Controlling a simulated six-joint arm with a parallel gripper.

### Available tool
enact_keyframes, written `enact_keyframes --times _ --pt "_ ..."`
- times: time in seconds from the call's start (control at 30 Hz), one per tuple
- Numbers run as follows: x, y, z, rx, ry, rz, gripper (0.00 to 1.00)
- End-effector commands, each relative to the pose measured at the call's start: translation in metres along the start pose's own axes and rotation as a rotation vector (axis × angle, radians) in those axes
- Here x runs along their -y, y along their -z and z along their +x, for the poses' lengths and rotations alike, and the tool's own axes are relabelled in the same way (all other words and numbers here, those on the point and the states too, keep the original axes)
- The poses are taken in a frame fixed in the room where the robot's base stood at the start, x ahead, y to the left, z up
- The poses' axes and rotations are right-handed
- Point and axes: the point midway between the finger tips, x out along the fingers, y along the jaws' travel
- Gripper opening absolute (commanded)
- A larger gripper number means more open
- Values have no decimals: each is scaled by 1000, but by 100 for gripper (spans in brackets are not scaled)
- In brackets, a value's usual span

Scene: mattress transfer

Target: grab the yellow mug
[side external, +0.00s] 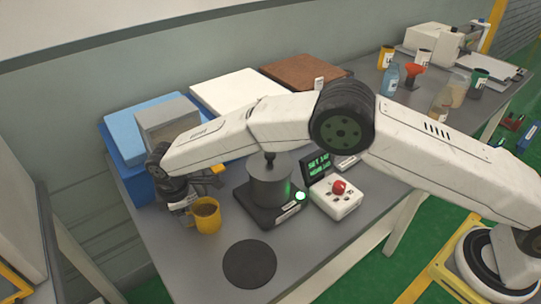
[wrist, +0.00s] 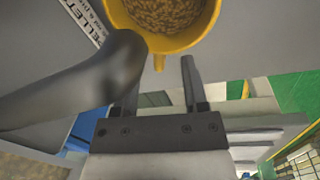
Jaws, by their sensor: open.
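The yellow mug (side external: 208,223) stands upright on the grey table near its left front part, filled with brown pellets. In the wrist view the mug (wrist: 165,44) is at the top, its short yellow handle pointing down toward my gripper. My gripper (side external: 184,203) is low at the mug's left side in the side view. In the wrist view my gripper (wrist: 160,66) is open, with the handle end at the gap between the fingertips. A blurred dark grey part covers most of the left finger, so I cannot tell whether either finger touches the mug.
A grey metal pot (side external: 270,183) on a dark base stands right of the mug. Beside it is a white control box (side external: 336,203) with a red button. A black round mat (side external: 250,264) lies in front. Blue bins (side external: 130,150) stand behind my gripper.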

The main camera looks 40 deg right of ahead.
Motion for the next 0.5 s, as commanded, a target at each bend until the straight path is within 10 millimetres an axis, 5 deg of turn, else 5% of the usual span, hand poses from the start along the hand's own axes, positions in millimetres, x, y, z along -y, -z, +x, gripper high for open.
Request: enact_keyframes --times 0.47,0.5 --pt "0 0 0 -1 0 0 56" --pt "0 0 0 0 0 0 43"
